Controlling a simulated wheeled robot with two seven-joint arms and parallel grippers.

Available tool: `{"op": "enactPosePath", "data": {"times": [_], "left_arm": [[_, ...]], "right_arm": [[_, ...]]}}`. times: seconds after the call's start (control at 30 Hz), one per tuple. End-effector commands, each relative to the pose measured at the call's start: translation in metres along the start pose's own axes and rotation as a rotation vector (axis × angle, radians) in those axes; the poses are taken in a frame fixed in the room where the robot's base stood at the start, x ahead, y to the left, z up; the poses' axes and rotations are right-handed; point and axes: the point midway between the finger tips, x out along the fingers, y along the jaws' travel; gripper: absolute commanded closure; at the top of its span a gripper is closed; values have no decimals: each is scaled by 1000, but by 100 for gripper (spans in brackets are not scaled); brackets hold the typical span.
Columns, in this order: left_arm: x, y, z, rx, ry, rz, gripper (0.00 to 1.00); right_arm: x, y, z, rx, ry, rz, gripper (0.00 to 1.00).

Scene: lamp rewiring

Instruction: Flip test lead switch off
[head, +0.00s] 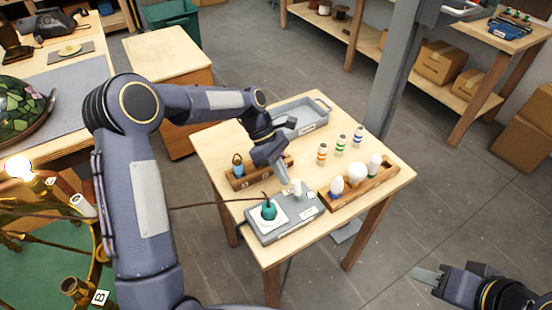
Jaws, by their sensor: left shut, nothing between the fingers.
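A grey test box (300,222) sits near the front of the small wooden table. On its left part is a white plate with a teal knob-like piece (269,210), and a dark lead runs off to the left from there. A small white cylinder (297,189) stands at the box's back edge. My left gripper (286,180) is shut and empty, pointing down just behind the box, close to the white cylinder. I cannot make out the switch or whether the fingers touch anything. My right gripper (425,274) is low at the bottom right, away from the table; its opening is unclear.
A wooden tray (385,180) with several bulbs lies right of the box. A wooden holder (243,180) is left of my gripper, and a grey bin (318,108) is at the back. A stained-glass lamp (20,110) is at far left.

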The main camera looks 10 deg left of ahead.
Motion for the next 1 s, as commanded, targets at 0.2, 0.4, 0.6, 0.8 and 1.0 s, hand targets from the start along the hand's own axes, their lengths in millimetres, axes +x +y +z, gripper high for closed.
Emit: {"op": "enactPosePath", "data": {"times": [0.2, 0.4, 0.6, 0.8, 1.0], "left_arm": [[10, 0, 0, 1, 0, 1, 100], [11, 0, 0, 1, 0, 1, 100], [10, -1, 1, 3, 10, 6, 100], [10, -3, 4, 9, 45, 28, 100], [10, -4, 6, 13, 67, 44, 100]], "right_arm": [[-1, 0, -1, 0, 0, 0, 64], [-1, 0, 0, 0, 0, 0, 64], [-1, -1, -1, 0, 0, 0, 64], [-1, -1, -1, 0, 0, 0, 64], [-2, -1, -1, 0, 0, 0, 64]]}}
